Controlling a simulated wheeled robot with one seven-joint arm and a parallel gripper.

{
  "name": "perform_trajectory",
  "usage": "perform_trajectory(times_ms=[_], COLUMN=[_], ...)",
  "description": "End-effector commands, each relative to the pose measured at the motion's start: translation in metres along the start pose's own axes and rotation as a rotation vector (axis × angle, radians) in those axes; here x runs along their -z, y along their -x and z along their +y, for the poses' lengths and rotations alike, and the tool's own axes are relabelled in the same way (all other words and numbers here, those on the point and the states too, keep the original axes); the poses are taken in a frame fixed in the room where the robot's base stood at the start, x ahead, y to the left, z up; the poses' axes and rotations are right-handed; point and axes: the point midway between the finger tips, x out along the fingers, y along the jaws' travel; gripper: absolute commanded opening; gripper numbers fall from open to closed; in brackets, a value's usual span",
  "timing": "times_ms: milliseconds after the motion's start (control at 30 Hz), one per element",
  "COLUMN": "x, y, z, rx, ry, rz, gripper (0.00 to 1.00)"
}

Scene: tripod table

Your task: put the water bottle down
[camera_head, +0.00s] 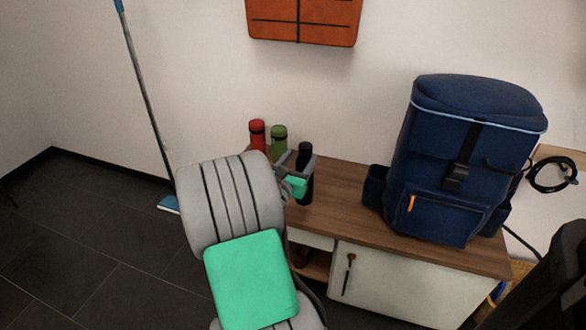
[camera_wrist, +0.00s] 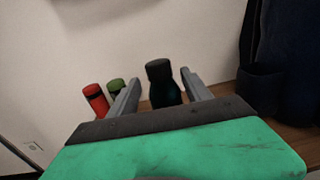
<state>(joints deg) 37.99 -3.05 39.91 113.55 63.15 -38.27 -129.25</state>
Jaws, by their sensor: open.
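A black water bottle (camera_head: 304,173) stands upright on the wooden top of a low cabinet (camera_head: 345,211). It also shows in the wrist view (camera_wrist: 162,84), between the two fingers. My gripper (camera_head: 298,165) is open around the black bottle, with a finger on either side; in the wrist view (camera_wrist: 160,92) gaps show between the bottle and the fingers. A red bottle (camera_head: 257,135) and a green bottle (camera_head: 279,142) stand to the left, behind my arm. The black bottle's lower part is hidden by my gripper in the wrist view.
A large blue backpack (camera_head: 462,150) stands on the cabinet to the right. Bare wood lies between it and the black bottle. An orange case (camera_head: 304,20) hangs on the wall above. A mop (camera_head: 147,100) leans at the left.

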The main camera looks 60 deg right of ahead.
Motion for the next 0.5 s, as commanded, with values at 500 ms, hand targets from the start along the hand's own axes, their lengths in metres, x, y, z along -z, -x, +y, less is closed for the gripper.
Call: perform_trajectory(times_ms=[500], x=[-0.002], y=[0.101], z=[0.001], rx=[-0.003], ry=[-0.001], rz=[-0.003], gripper=[0.57])
